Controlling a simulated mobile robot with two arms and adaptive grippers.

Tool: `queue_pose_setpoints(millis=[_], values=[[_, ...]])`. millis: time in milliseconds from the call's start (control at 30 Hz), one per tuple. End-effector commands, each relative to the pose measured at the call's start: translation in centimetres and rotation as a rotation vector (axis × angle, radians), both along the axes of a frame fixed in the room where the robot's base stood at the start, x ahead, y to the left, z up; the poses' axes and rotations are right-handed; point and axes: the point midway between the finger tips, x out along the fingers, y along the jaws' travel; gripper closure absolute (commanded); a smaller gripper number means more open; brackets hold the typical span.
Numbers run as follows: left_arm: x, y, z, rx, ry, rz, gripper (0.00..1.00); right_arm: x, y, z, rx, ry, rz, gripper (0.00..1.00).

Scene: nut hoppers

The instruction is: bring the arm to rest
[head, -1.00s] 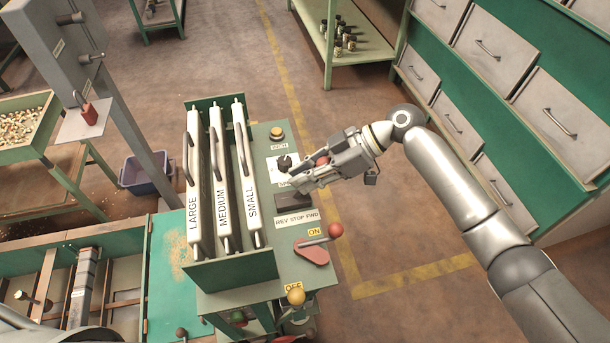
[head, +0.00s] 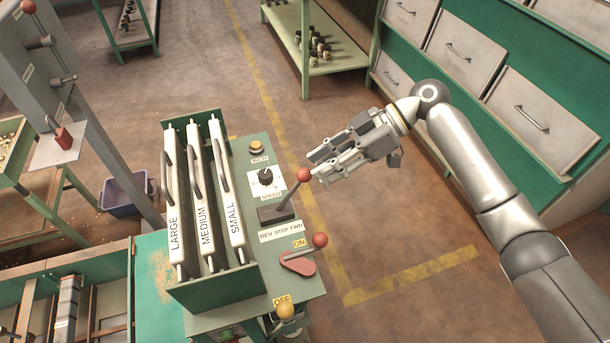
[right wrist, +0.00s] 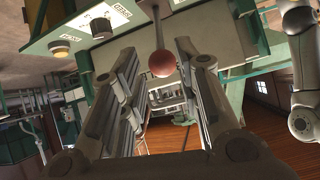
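The control panel (head: 291,222) has a lever with a red ball knob (head: 304,174) above the REV STOP FWD label. The lever leans to the right, toward the FWD end. My right gripper (head: 320,167) is just right of the knob, open and empty, with its fingers pointing at it. In the right wrist view the fingers (right wrist: 158,78) are apart, and the red knob (right wrist: 161,63) shows between their tips with nothing gripped. My left gripper is not in view.
White plates marked LARGE, MEDIUM and SMALL (head: 230,200) stand left of the panel. A second red-knobbed lever (head: 319,240) points to ON. A green drawer cabinet (head: 455,85) stands behind my right arm. Open floor (head: 400,225) lies between panel and cabinet.

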Motion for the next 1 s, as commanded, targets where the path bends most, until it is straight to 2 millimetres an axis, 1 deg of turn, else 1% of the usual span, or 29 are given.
queue_pose_setpoints(millis=[33, 100, 200, 700, 767, 867, 967, 1000], values=[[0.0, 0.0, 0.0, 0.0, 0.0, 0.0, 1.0, 0.2, -0.6, 0.4, -0.001, 0.0, -0.001, 0.69], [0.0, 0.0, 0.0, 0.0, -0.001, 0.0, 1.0, 0.4, -1.1, 0.8, 0.0, -0.001, -0.001, 0.69], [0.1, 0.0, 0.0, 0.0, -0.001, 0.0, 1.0, 0.5, -1.5, 1.1, -0.001, 0.0, 0.0, 0.69], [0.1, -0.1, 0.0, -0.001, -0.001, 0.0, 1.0, 0.5, -1.6, 1.2, 0.0, 0.0, 0.0, 0.69], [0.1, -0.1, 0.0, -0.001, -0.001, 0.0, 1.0, 0.6, -1.6, 0.8, -0.002, 0.006, -0.01, 0.69], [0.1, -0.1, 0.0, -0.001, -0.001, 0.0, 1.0, 1.5, -1.7, -1.3, -0.016, 0.04, -0.083, 0.69], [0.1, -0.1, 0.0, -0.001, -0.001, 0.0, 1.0, 3.0, -2.1, -6.0, -0.052, 0.107, -0.24, 0.69], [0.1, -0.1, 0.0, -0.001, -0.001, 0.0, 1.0, 3.7, -2.5, -8.5, -0.073, 0.141, -0.318, 0.69]])
